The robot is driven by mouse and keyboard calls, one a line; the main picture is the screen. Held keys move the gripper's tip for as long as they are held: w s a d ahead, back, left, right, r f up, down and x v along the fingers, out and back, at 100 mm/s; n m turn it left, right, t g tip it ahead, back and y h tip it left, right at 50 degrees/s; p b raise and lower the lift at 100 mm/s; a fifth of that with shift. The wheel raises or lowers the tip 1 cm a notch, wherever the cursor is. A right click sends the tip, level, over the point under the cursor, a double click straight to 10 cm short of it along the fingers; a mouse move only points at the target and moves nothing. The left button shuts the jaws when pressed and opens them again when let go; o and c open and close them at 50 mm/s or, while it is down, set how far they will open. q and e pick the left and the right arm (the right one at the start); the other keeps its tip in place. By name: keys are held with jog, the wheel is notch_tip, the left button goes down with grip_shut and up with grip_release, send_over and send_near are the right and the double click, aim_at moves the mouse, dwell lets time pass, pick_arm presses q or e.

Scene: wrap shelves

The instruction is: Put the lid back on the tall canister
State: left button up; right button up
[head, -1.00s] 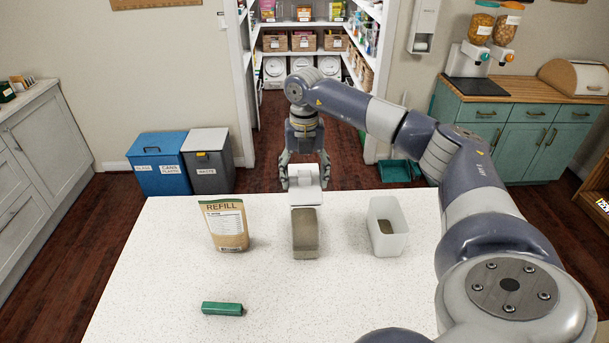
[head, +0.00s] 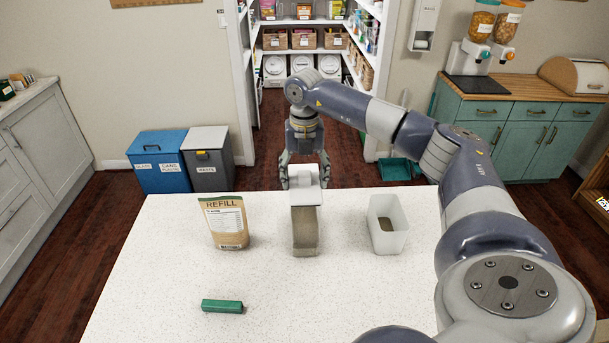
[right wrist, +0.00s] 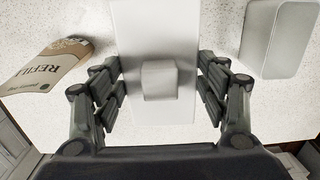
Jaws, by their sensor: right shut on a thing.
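The tall canister (head: 305,234) is a clear upright container with tan contents, standing on the white table. The white lid (head: 305,197) is at the canister's top, roughly lined up with it. I cannot tell whether it rests fully on the rim. My right gripper (head: 305,180) is above the canister, shut on the lid. In the right wrist view, the lid (right wrist: 155,35) with its square knob (right wrist: 159,80) lies between the fingers of my right gripper (right wrist: 160,92) and hides the canister below. My left gripper is not in view.
On the white table (head: 150,270), a REFILL pouch (head: 226,225) stands left of the canister. An open white tub (head: 388,235) with some tan contents stands to the right. A green bar-shaped object (head: 222,306) lies at the front left. The table's front middle is clear.

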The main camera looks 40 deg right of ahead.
jog(key=shift+f, duration=0.1)
dwell(0.3)
jog(key=o, duration=1.1)
jog(key=shift+o, duration=0.2)
jog(key=shift+o, duration=1.1)
jog(key=shift+r+p, duration=1.95)
jog(key=shift+r, duration=1.55)
